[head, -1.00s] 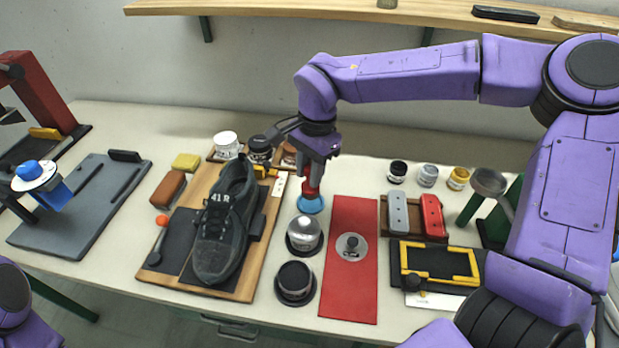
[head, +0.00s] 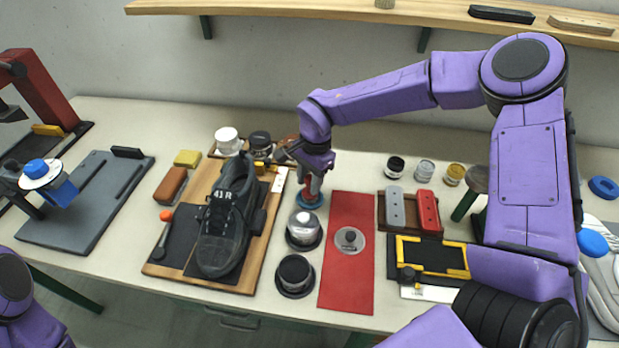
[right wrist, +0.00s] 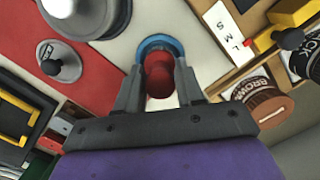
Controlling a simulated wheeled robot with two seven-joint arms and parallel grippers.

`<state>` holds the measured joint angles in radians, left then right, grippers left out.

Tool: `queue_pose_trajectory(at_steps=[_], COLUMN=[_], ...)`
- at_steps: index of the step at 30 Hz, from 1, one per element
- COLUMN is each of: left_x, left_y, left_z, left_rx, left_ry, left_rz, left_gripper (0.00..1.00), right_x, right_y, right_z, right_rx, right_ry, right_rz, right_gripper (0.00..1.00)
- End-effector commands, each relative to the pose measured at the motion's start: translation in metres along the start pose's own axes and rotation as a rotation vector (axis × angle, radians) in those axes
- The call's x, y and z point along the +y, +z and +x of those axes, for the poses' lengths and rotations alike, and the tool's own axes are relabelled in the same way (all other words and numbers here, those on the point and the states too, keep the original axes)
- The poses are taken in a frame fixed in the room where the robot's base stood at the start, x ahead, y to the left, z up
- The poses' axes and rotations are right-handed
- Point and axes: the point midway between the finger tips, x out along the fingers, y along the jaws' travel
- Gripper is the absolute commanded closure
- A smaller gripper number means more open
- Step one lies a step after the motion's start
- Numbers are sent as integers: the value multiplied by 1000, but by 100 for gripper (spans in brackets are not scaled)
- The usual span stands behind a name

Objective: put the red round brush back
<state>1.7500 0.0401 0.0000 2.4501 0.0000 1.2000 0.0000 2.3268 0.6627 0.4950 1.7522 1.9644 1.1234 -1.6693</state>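The red round brush (right wrist: 158,78) is upright between the fingers of my right gripper (right wrist: 159,72), which look closed on its handle. In the head view the brush (head: 311,187) is below my right gripper (head: 314,180), partly hidden by the fingers. The brush's lower end is at a blue round ring (head: 309,201) on the table. In the right wrist view the blue ring (right wrist: 160,42) surrounds the brush's far end; whether it rests on the bottom cannot be told. My left gripper is not in view; only part of my left arm shows at the lower left.
A dark shoe (head: 224,230) on a wooden board (head: 250,283) stands left of the brush. A silver-lidded jar (head: 304,228) and a black jar (head: 295,275) are in front. A red mat (head: 347,290) lies to the right. Polish jars (head: 260,143) stand behind.

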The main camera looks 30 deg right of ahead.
Motion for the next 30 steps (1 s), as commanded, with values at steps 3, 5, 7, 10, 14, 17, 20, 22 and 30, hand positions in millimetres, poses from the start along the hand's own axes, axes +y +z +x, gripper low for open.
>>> queue_pose_trajectory(at_steps=[3,5,7,10,14,17,20,22,30], left_x=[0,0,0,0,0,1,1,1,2], left_y=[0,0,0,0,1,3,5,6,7], left_z=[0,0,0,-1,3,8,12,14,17], left_rx=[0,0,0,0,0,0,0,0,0], left_ry=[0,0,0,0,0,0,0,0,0], left_rz=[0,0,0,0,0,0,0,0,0], left_gripper=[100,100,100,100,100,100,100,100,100], right_x=[0,0,0,0,-1,-1,-1,-1,0], right_y=[0,0,0,0,0,0,0,0,0], right_z=[-1,-1,-1,-2,-17,-41,-68,-86,-122], right_rx=[0,1,1,1,1,1,2,1,1], right_ry=[0,0,0,-1,-5,-7,-7,-6,-1], right_rz=[0,0,0,-1,1,1,2,1,0], right_gripper=[44,44,44,44,44,44,44,44,44])
